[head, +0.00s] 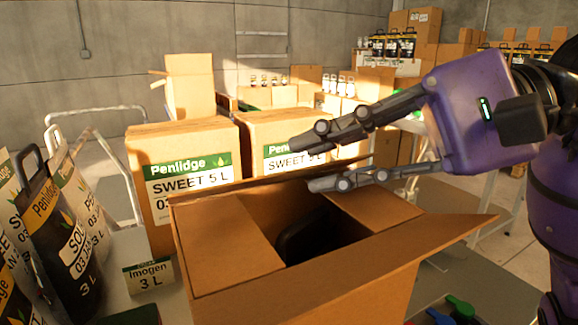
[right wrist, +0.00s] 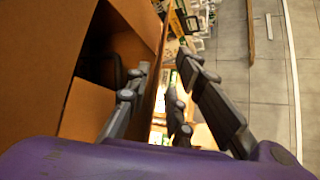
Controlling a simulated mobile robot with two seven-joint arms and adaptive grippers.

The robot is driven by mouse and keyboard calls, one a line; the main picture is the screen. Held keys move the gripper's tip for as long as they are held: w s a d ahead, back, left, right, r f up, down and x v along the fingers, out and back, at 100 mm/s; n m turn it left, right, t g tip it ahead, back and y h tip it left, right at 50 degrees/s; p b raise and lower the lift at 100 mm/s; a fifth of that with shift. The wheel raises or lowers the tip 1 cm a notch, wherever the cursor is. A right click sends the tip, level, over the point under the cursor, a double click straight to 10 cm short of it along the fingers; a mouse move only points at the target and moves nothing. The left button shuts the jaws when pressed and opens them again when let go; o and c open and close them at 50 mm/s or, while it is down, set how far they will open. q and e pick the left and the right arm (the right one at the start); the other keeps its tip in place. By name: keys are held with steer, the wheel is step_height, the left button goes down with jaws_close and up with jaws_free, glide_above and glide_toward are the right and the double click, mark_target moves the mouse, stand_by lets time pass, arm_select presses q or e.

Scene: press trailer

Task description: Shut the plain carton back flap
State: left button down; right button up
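The plain carton (head: 315,300) stands in the foreground of the head view, its top partly open. Its back flap (head: 245,198) stands up at the far side. The left side flap (head: 228,250) and right side flap (head: 378,212) lie folded in, and another flap (head: 455,235) sticks out at the near right. A dark object (head: 300,240) shows inside. My right gripper (head: 301,167) is open at the back flap, one finger on the carton side and the other beyond. In the right wrist view the flap's edge (right wrist: 163,62) runs between the fingers. My left gripper is not in view.
Two Penlidge cartons (head: 193,187) (head: 262,158) stand close behind the plain carton. Black Penlidge bags (head: 75,235) and a small Imogen card (head: 149,278) are at left. Coloured items (head: 455,312) lie at the lower right. Shelved stock (head: 400,45) stands far back.

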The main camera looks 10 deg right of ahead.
mark_target(296, 171)
steer(key=x, duration=0.5)
jaws_close()
